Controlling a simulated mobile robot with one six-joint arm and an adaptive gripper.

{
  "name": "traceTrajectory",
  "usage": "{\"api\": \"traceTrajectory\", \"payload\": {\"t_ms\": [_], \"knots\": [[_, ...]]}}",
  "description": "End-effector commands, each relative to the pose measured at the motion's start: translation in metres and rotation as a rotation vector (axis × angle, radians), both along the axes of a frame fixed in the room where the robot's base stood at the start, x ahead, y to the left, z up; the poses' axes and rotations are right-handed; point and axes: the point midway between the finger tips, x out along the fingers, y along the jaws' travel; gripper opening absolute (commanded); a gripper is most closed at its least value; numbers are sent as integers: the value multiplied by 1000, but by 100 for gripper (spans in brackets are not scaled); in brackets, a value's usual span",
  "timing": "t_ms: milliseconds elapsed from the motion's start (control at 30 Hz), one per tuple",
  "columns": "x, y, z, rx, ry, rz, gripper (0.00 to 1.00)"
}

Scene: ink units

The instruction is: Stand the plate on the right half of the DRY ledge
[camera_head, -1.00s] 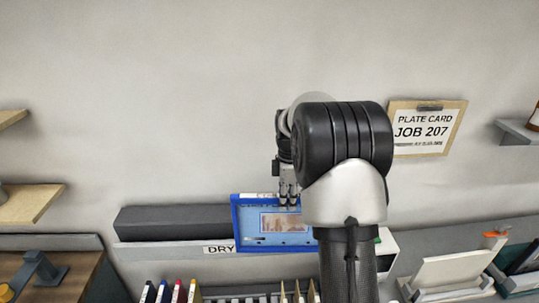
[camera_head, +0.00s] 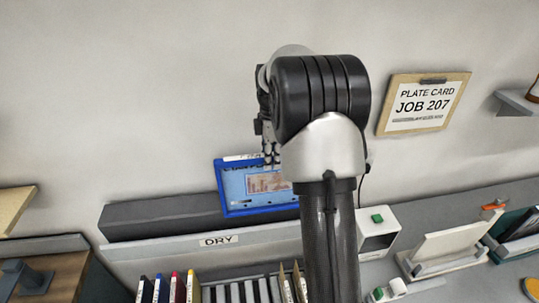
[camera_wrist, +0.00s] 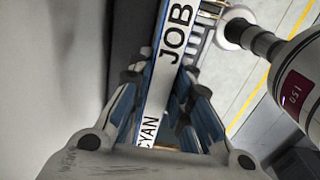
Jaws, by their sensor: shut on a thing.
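The plate (camera_head: 234,196) is a blue-framed panel with a pale blue face and a brownish picture. My gripper (camera_head: 270,160) is shut on its top edge and holds it upright, slightly tilted in the picture. In the wrist view the plate's white edge label (camera_wrist: 160,82), reading JOB and CYAN, runs between the fingers of my gripper (camera_wrist: 163,100). The DRY ledge (camera_head: 150,219) is a long dark grey shelf with a pale front strip and a DRY label (camera_head: 219,239). The plate's lower edge shows above that strip; I cannot tell if it touches the ledge. My arm hides the ledge's right part.
A rack (camera_head: 240,291) with several coloured upright folders and open slots stands below the ledge. A white box with a green button (camera_head: 377,218) and a white tilted holder (camera_head: 450,244) are at right. A JOB 207 card (camera_head: 423,103) hangs on the wall.

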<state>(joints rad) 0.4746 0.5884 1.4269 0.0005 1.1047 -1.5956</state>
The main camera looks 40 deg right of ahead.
Motion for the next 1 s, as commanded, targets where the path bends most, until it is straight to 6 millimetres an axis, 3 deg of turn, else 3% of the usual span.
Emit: {"api": "traceTrajectory", "payload": {"t_ms": [100,1000], "knots": [[0,0,-16,0,-1,0,0],[0,0,-104,0,-1,0,0]]}}
